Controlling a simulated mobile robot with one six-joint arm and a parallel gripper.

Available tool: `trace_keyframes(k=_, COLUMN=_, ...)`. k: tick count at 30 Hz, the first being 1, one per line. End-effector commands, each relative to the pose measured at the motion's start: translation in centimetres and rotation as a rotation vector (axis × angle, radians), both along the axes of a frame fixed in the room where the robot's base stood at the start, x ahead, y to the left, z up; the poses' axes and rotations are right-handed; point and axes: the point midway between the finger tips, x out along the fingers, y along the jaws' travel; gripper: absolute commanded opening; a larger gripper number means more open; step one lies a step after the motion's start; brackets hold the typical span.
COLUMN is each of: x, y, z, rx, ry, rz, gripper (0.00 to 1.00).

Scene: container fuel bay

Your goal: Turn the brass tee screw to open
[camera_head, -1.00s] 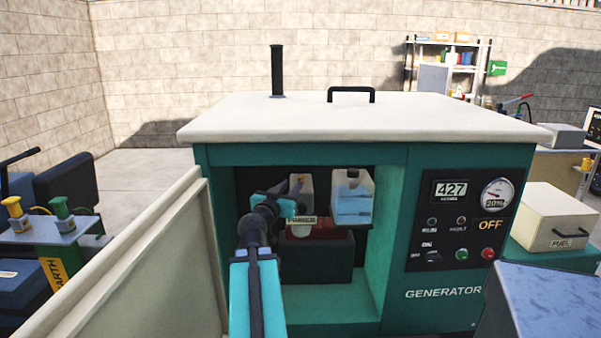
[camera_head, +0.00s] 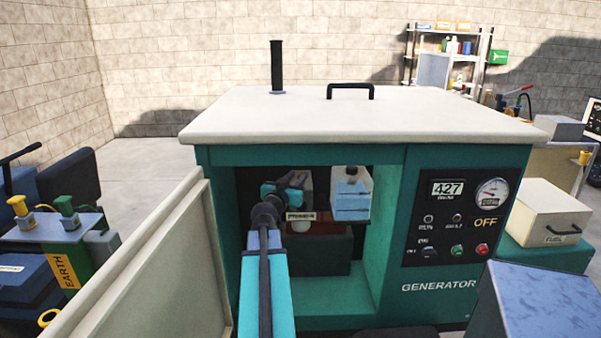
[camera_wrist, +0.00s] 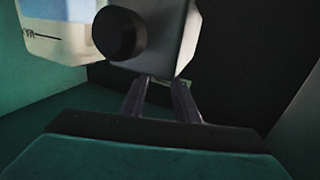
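I cannot make out the brass tee screw; my gripper hides the area around it in the head view. My gripper (camera_head: 300,180) is inside the open bay of the green generator (camera_head: 440,287), at a grey block (camera_head: 307,196) above a label that seems to read PRIMER (camera_head: 301,216). In the wrist view, the two fingers of my gripper (camera_wrist: 160,82) stand apart and reach under the grey block (camera_wrist: 165,40), which carries a black round knob (camera_wrist: 120,33). A small pale-green spot shows between the tips. Whether they hold anything is unclear.
A clear tank with blue liquid (camera_head: 351,205) hangs right of the block and shows in the wrist view (camera_wrist: 60,30). The open door panel (camera_head: 150,270) stands left of my arm. A blue-topped box (camera_head: 548,305) is at lower right.

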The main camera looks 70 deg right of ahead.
Motion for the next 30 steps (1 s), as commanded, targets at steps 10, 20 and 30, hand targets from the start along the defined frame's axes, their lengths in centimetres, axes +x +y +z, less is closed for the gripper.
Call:
trace_keyframes(k=10, x=0.1, y=-3.1, z=0.1, rx=0.0, ry=0.001, rz=0.0, gripper=0.28)
trace_keyframes(k=20, x=0.1, y=-3.8, z=0.0, rx=0.0, ry=0.0, rz=0.001, gripper=0.28)
trace_keyframes(k=30, x=0.1, y=-3.7, z=0.0, rx=0.0, ry=0.0, rz=0.001, gripper=0.03)
